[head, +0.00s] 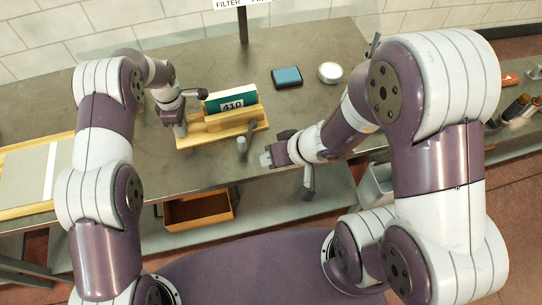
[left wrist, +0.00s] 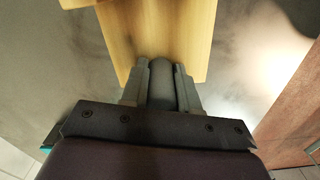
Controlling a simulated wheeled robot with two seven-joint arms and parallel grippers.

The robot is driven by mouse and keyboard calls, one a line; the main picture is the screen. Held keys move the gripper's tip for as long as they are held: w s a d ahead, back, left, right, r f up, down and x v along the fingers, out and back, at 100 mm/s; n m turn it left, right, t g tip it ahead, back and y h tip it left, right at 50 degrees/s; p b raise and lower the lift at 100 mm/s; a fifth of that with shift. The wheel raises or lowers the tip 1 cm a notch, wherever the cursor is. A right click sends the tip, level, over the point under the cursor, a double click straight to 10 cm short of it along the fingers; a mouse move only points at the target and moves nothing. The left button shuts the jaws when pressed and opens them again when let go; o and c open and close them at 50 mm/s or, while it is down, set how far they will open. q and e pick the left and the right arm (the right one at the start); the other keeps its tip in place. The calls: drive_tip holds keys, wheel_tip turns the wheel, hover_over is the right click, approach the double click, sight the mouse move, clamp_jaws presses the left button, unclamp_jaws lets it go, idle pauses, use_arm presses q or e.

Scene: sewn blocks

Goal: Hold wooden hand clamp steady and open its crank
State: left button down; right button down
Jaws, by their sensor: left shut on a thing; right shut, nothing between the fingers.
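The wooden hand clamp (head: 222,127) lies on the grey bench, with a green block marked 410 (head: 231,102) held along it. A dark upright lever (head: 252,131) and a grey cylinder (head: 242,144) at its front right look like the crank. My left gripper (head: 180,130) is at the clamp's left end. In the left wrist view its fingers (left wrist: 162,85) are shut on a rounded grey part (left wrist: 162,88) against the pale wood (left wrist: 160,35). My right gripper (head: 266,159) is shut and empty, just right of the grey cylinder and apart from it.
A blue sponge-like block (head: 287,77) and a round white tin (head: 329,72) lie behind the clamp. A sign post (head: 243,25) stands at the back. A wooden box (head: 198,209) sits on the lower shelf. The bench's front edge runs just below my right gripper.

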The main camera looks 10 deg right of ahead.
idle(0.3)
use_arm(q)
drive_tip(key=c, duration=0.8)
unclamp_jaws()
drive_tip(key=shift+w, duration=0.1)
